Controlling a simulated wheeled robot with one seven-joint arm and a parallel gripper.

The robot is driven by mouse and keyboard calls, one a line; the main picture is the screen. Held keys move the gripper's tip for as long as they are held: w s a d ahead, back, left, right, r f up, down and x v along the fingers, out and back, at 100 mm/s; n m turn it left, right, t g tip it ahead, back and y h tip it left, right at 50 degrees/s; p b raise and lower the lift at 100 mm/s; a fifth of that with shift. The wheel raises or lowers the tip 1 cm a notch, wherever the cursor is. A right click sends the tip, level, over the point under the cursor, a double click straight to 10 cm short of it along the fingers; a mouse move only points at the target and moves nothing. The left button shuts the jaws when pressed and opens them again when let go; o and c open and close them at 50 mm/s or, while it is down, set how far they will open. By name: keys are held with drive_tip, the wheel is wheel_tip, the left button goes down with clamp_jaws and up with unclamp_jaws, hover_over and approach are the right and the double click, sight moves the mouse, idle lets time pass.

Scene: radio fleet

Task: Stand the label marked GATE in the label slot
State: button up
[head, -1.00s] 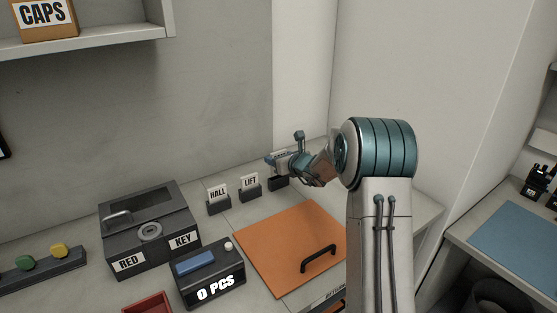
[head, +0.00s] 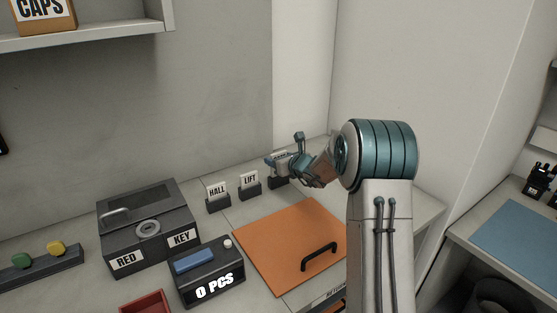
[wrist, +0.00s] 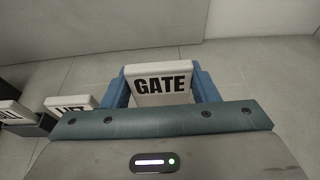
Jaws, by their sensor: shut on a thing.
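The white label marked GATE (wrist: 162,84) is between the blue fingers of my gripper (wrist: 161,90) in the wrist view, its text upright. My gripper is shut on it. In the head view my gripper (head: 276,162) is at the back of the bench, right over a dark label slot (head: 279,183) to the right of the LIFT label. The gripper hides most of the GATE label there. I cannot tell whether the label's lower edge is inside the slot.
The HALL label (head: 217,190) and LIFT label (head: 249,180) stand in dark holders left of my gripper. An orange board (head: 285,240) with a black handle lies in front. A dark box marked RED and KEY (head: 150,228) and a counter reading 0 PCS (head: 207,272) are at the left.

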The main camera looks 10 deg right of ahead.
drive_tip(key=shift+f+b, duration=1.95)
drive_tip(key=shift+b, duration=0.15)
drive_tip(key=o, duration=1)
drive_tip(key=shift+o, duration=0.2)
drive_tip(key=b+v, duration=0.1)
drive_tip(key=v, duration=1.2)
drive_tip(key=shift+s+d+r, duration=0.15)
drive_tip(key=shift+s+r, duration=0.1)
drive_tip(key=shift+s, duration=0.05)
